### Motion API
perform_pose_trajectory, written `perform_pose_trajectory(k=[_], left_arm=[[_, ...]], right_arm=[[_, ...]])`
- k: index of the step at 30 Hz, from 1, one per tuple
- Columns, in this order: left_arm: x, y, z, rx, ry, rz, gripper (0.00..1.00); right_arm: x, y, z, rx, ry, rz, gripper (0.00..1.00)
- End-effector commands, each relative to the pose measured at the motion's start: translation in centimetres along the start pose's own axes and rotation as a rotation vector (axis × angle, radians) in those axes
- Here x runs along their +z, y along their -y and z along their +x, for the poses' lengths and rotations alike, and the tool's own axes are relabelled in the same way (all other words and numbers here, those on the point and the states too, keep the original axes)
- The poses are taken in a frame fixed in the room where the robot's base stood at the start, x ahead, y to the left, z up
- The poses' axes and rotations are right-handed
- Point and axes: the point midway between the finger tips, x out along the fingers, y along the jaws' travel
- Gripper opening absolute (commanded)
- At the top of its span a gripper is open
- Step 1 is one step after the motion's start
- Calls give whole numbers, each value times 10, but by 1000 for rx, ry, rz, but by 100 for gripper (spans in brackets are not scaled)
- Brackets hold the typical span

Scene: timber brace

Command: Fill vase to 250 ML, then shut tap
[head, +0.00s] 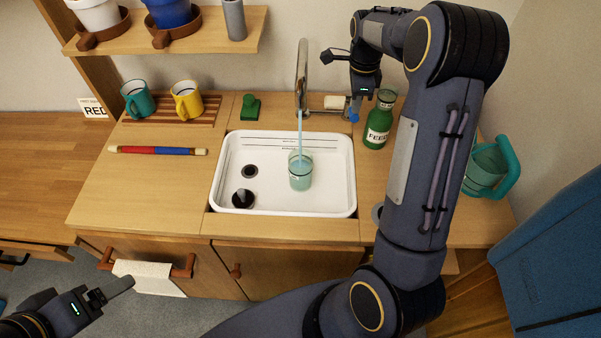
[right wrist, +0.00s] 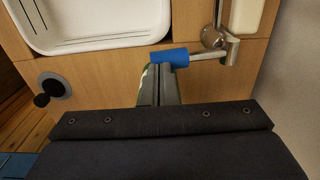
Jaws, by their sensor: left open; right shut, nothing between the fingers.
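The vase, a clear greenish glass (head: 300,172), stands upright in the white sink under the tap (head: 301,75). A pale blue stream of water (head: 300,135) runs from the spout into it. The water level against any marks is too small to read. The tap's lever with a blue grip (head: 353,117) is at the right of the tap base; the blue grip (right wrist: 169,57) also shows in the right wrist view. My right gripper (right wrist: 158,74) is shut and empty, its fingertips right at the blue grip; contact is unclear. My left gripper (head: 122,286) is open and empty, low at the left, away from the sink.
The sink (head: 350,190) holds a drain and a dark stopper (head: 242,198). A green bottle (head: 377,125) stands close to my right gripper. A teal jug (head: 487,168) is at the right. Mugs and a red-blue rod (head: 158,151) are at the left. A towel (head: 150,278) hangs in front.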

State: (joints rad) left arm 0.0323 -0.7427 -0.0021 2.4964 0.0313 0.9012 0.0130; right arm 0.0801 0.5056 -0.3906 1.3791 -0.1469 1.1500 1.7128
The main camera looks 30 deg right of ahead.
Motion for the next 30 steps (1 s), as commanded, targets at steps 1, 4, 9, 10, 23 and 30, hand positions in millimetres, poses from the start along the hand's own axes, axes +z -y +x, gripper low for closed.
perform_pose_trajectory(k=[1,4,9,10,23,30], left_arm=[[0,0,1,0,0,0,79],[1,1,2,0,0,0,79],[2,2,4,0,0,0,79],[2,2,4,0,0,0,79],[4,4,8,0,0,0,79],[4,4,8,0,0,0,79]], right_arm=[[0,0,2,1,0,0,0],[0,0,4,1,0,0,0],[0,0,7,1,0,0,0],[0,0,8,1,0,0,0],[0,-1,18,4,-1,1,0],[-1,-2,20,9,-3,2,0]])
